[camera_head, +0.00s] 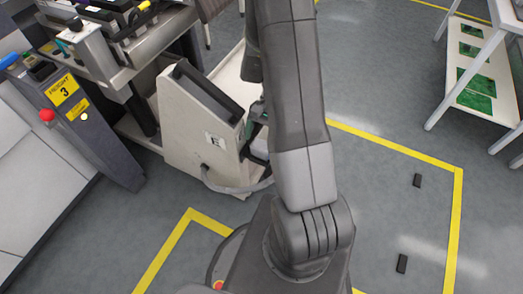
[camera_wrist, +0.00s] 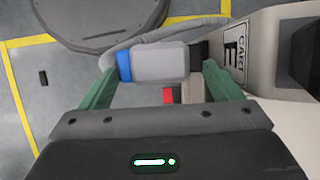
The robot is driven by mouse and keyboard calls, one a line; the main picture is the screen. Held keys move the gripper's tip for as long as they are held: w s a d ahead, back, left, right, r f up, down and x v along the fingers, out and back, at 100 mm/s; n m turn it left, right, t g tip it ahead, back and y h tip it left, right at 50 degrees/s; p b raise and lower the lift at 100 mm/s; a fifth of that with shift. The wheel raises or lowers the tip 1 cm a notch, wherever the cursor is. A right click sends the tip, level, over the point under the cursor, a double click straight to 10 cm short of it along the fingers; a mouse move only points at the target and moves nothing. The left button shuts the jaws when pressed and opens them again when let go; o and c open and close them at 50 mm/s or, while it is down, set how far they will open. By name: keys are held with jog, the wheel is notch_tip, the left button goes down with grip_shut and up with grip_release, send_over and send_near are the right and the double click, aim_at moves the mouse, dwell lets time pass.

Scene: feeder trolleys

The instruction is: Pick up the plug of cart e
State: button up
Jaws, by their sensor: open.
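Cart e (camera_head: 190,136) is a pale trolley left of my arm in the head view. Its "CART E" label shows in the wrist view (camera_wrist: 233,45). The plug (camera_wrist: 160,63) is a grey block with a blue band at its left end and a black part at its right, beside the cart. A grey cable (camera_wrist: 150,36) loops above it. My gripper (camera_wrist: 160,78) is open, with one green finger near each end of the plug in the picture. I cannot tell whether the fingers touch it. In the head view my arm hides most of the gripper.
A machine with a yellow sign marked 3 (camera_head: 62,90) stands left of the cart. A white shelf (camera_head: 457,98) with green boards stands at the right. Yellow lines (camera_head: 458,205) and small black blocks (camera_head: 417,180) mark open floor. A red part (camera_wrist: 168,96) sits below the plug.

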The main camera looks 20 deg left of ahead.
aim_at(262, 143)
jog(key=x, duration=0.4)
jog(key=shift+s+b, duration=0.1)
jog(key=shift+b, duration=0.2)
jog(key=c, duration=1.4)
jog(key=shift+r, duration=0.2)
